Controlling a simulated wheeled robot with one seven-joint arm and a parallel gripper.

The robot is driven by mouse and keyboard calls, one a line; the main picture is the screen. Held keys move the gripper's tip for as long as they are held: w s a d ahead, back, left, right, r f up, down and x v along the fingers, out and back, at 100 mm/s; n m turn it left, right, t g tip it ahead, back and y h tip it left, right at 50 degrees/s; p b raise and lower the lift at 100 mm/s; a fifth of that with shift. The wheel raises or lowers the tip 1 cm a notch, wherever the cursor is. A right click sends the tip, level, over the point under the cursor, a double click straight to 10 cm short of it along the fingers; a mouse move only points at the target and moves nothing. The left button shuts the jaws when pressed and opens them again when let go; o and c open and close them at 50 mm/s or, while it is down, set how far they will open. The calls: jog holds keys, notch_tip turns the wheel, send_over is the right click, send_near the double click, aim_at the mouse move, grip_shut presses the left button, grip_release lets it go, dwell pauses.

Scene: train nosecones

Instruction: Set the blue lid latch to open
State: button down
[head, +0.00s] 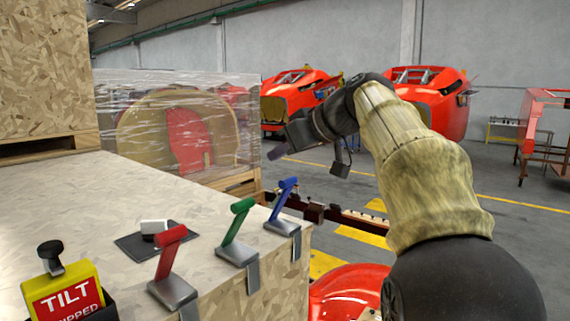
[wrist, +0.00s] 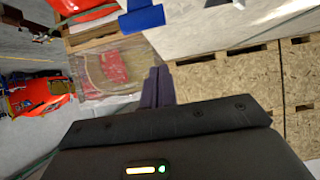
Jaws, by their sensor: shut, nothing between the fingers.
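The blue lid latch (head: 283,200) stands on a grey metal base at the right edge of the pale crate top. Its arm slants up and to the right, with a short thick blue grip at the top. In the wrist view its blue grip (wrist: 142,20) shows at the top, beyond my fingertips. My gripper (head: 277,153) is shut and empty. In the head view it appears above the blue latch, apart from it, pointing left. Its dark purple fingers (wrist: 159,84) lie side by side in the wrist view.
A green latch (head: 236,230) and a red latch (head: 169,255) stand left of the blue one. A yellow-red tilt indicator (head: 68,295) and a dark plate with a white block (head: 153,227) are nearby. A plastic-wrapped crate (head: 180,130) stands behind. Open air surrounds my gripper.

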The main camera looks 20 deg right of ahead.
aim_at(290, 179)
jog(key=shift+s+d+f+p, duration=0.2)
jog(key=shift+s+f, duration=0.05)
jog(key=shift+f, duration=0.3)
jog(key=shift+s+d+f+p, duration=0.15)
jog(key=shift+s+f, duration=0.1)
jog(key=shift+f, duration=0.3)
jog(key=shift+s+d+f, duration=0.2)
jog(key=shift+s, duration=0.05)
jog(key=shift+d+f, duration=0.1)
jog(key=shift+f, duration=0.25)
jog(key=shift+s+f, duration=0.1)
